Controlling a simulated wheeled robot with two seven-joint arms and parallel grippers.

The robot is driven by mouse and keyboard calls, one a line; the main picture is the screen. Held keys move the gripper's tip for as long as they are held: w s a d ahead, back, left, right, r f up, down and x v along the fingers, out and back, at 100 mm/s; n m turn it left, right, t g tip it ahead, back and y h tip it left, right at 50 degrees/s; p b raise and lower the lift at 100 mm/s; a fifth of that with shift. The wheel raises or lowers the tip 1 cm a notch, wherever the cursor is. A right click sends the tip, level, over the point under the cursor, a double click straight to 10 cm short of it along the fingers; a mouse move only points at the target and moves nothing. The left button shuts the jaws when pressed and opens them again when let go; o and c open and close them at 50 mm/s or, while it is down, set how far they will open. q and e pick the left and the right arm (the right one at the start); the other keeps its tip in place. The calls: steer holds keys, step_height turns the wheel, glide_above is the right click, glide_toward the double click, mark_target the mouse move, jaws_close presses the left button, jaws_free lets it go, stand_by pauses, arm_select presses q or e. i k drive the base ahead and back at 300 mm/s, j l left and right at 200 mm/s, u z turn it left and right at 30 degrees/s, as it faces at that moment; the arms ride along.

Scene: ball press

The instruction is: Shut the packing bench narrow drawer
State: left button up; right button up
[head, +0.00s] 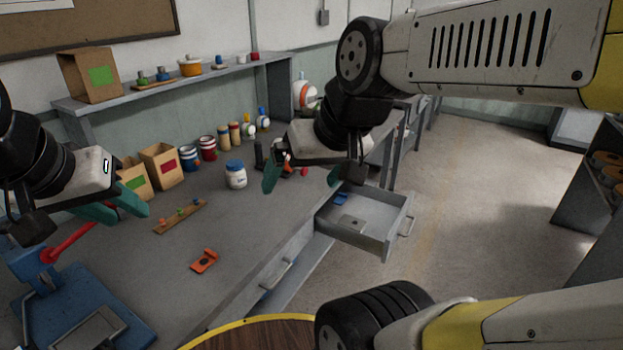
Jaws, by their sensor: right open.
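The open drawer (385,243), a grey tray-like box with a bar handle (407,227) on its front, sticks out from the bench's front side, right of centre. It holds a small blue item (341,198) and a pale flat item (351,222). My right gripper (303,180) is open and empty, with green fingers spread, above the bench edge and to the upper left of the drawer, apart from its handle. My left gripper (131,214) is over the bench's left part, far from the drawer; its two green fingers look apart with nothing between them.
A closed drawer with a handle (277,274) sits nearer along the bench front. On the bench (225,225) are jars, boxes, an orange item (204,260) and a blue press (75,300) with a red lever. The floor (470,190) right of the drawer is clear.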

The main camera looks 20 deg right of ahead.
mark_target(387, 213)
steer(key=l+z, duration=0.25)
steer(key=z, duration=0.15)
steer(key=l+z, duration=0.55)
steer(key=z, duration=0.2)
steer(key=i+j, duration=0.1)
steer(key=j, duration=0.3)
steer(key=i+j, duration=0.15)
steer(key=j, duration=0.25)
